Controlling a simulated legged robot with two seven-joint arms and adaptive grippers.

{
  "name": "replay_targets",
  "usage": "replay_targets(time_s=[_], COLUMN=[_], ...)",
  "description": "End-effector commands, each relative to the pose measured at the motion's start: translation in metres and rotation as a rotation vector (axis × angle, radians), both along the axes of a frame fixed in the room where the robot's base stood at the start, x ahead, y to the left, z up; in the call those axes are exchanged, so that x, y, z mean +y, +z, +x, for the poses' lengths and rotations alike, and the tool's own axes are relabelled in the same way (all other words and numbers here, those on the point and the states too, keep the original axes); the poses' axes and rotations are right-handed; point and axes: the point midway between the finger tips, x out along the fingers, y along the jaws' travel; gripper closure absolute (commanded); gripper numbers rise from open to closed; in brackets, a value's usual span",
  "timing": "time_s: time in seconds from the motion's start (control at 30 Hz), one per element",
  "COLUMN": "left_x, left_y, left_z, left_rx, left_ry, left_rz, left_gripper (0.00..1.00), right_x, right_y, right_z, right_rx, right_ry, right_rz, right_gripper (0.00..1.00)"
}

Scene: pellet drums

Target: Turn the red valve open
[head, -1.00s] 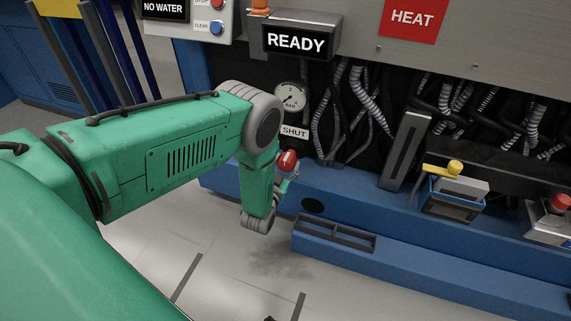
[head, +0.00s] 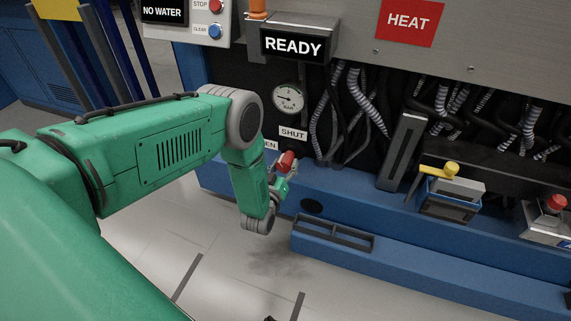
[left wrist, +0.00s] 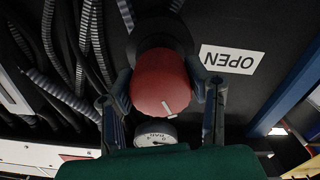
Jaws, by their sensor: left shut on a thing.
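The red valve (head: 287,162) is a round knob on the dark panel, below the SHUT label (head: 293,134). My left gripper (head: 284,178) is at the knob, partly hidden by my arm. In the left wrist view the red valve (left wrist: 158,84) sits between the two fingers of my left gripper (left wrist: 162,80), which is shut on it. A white mark on the knob points down and slightly right there. The OPEN label (left wrist: 232,59) is upside down beside it. In the head view my arm covers part of that label. My right gripper is not in view.
A pressure gauge (head: 288,97) is above the valve, under the READY sign (head: 293,45). Hoses (head: 367,97) hang right of it. A blue ledge (head: 425,265) with a slotted tray (head: 335,232) runs below.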

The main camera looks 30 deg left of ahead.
Motion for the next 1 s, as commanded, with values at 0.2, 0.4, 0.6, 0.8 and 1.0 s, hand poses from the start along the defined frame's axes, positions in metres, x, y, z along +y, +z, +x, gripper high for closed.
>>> replay_targets(time_s=[0.2, 0.4, 0.6, 0.8, 1.0], left_x=[-0.0013, -0.0016, -0.0018, -0.0024, -0.0028], left_y=[-0.0057, -0.006, -0.0062, -0.0062, -0.0062], left_z=[-0.0047, -0.0046, -0.0048, -0.0048, -0.0048], left_rx=[-0.033, -0.077, -0.121, -0.161, -0.193], left_ry=[0.001, 0.001, 0.003, 0.003, 0.004], left_rz=[-0.205, -0.389, -0.574, -0.743, -0.878], left_gripper=[0.85, 0.85, 0.85, 0.85, 0.85], right_x=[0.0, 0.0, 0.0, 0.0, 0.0], right_y=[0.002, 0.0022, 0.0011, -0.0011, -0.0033], right_z=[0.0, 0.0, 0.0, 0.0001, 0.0], right_rx=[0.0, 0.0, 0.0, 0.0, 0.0], right_ry=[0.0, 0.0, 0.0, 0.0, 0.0], right_rz=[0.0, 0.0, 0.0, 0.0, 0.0], right_gripper=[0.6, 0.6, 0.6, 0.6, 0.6])
